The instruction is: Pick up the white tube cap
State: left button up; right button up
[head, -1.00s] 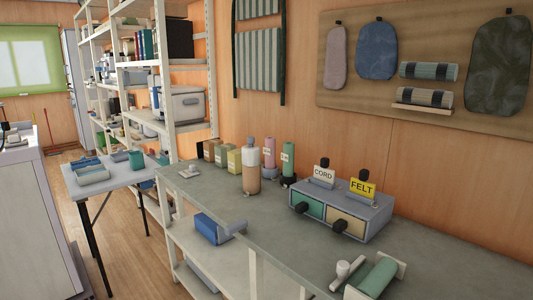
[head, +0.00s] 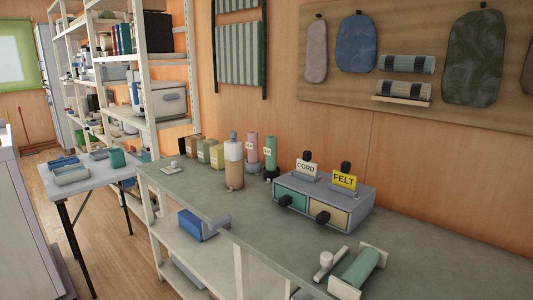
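No gripper of mine shows in the head view. A small pale, flat piece with a knob on top (head: 172,168) lies at the far left end of the grey workbench (head: 265,225); it may be the white tube cap, but it is too small to be sure. A short white upright cylinder (head: 326,262) stands nearer, beside a pale rod and a green roll (head: 360,268) on a white holder. I cannot tell which of these, if either, is the cap.
A tan and white bottle (head: 233,162), pink and green tubes and small boxes stand along the back of the bench. A grey drawer unit (head: 325,200) carries CORD and FELT signs. A side table (head: 95,178) with trays stands at the left. The bench's front middle is mostly clear.

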aim_at(233, 151)
jog(key=u, duration=1.5)
jog(key=i, duration=3.7)
jog(key=z, duration=4.25)
